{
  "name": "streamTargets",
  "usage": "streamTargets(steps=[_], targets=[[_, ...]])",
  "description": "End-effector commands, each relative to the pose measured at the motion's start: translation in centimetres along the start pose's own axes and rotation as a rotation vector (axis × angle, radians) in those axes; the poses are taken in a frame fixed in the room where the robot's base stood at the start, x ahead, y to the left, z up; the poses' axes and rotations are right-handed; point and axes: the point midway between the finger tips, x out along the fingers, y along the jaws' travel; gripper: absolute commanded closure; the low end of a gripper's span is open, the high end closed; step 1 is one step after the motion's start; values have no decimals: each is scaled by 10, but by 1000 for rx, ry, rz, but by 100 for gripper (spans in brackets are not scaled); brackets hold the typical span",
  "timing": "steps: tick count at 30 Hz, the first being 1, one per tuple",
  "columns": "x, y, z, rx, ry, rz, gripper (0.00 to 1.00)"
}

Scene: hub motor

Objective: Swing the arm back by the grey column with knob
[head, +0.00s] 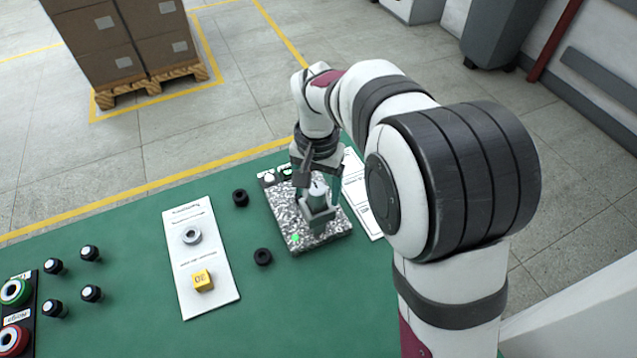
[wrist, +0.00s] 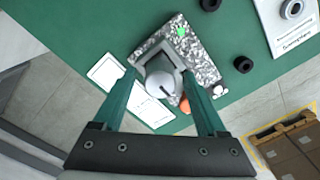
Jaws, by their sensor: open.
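The grey column with knob (head: 318,208) stands upright on a speckled plate (head: 283,213) with a green light on one corner. Its pale rounded top and grey square body also show in the wrist view (wrist: 160,83). My gripper (head: 319,192) points down over the column and is open. In the wrist view the two teal fingers of my gripper (wrist: 160,92) lie either side of the knob, with a gap showing at each side. Whether the fingertips reach down beside the knob or stay above it is hard to tell.
Black rings (head: 263,257) lie left of the plate. Several black pegs (head: 89,253) stand further left on the green table (head: 130,225). Boxes on a pallet (head: 150,88) stand beyond the table.

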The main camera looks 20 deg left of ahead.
Motion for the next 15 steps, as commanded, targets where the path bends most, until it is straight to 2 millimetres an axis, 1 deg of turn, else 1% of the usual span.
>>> streamTargets(steps=[5,6,11,15], targets=[[0,0,0,0,0,0,26],[0,0,0,0,0,0,27],[0,0,0,1,0,0,56],[0,0,0,1,0,-1,81]])
